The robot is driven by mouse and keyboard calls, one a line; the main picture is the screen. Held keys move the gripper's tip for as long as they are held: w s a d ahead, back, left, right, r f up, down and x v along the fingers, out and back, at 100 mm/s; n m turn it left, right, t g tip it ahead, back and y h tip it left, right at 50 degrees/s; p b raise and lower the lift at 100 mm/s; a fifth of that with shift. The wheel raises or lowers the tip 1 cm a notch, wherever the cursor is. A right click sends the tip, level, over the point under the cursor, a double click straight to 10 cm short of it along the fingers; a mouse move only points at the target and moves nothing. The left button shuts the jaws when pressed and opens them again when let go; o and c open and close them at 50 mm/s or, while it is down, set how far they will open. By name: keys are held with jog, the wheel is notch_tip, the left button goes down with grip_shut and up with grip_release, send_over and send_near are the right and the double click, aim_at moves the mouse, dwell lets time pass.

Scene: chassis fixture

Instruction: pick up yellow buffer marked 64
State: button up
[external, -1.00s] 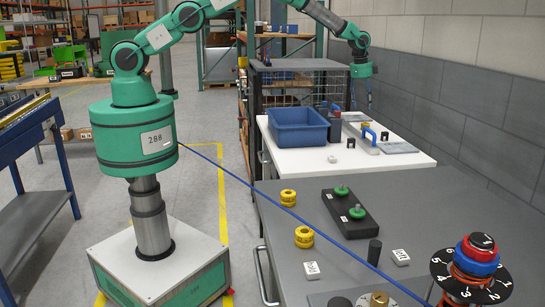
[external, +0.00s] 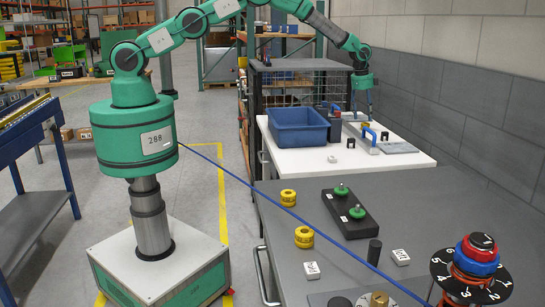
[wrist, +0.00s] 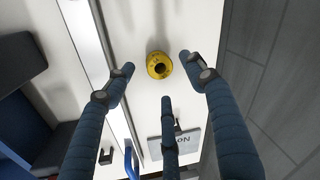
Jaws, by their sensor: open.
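A yellow ring-shaped buffer (wrist: 159,65) with a dark centre stands on the white bench top in the wrist view, between the spread fingers. It shows small in the external view (external: 366,124); no number can be read on it. My gripper (wrist: 160,76) has three blue fingers, open and empty, above and around the buffer without visible contact. In the external view my gripper (external: 364,108) points down over the white bench. Two more yellow buffers, one farther (external: 288,197) and one nearer (external: 304,237), stand on the grey bench; their marks are not legible.
A blue bin (external: 298,128) stands on the white bench left of my gripper. A blue-handled item (external: 370,136) and a grey plate (external: 398,147) lie nearby. A grey wall (external: 450,125) runs close along the right. A black block with green knobs (external: 350,213) sits on the grey bench.

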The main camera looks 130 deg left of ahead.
jog(key=shift+w+a+f, duration=0.1)
jog(key=shift+w+f, duration=0.05)
jog(key=shift+f, duration=1)
jog(key=shift+w+a+f, duration=0.1)
jog(key=shift+f, duration=1)
jog(key=c, duration=1.2)
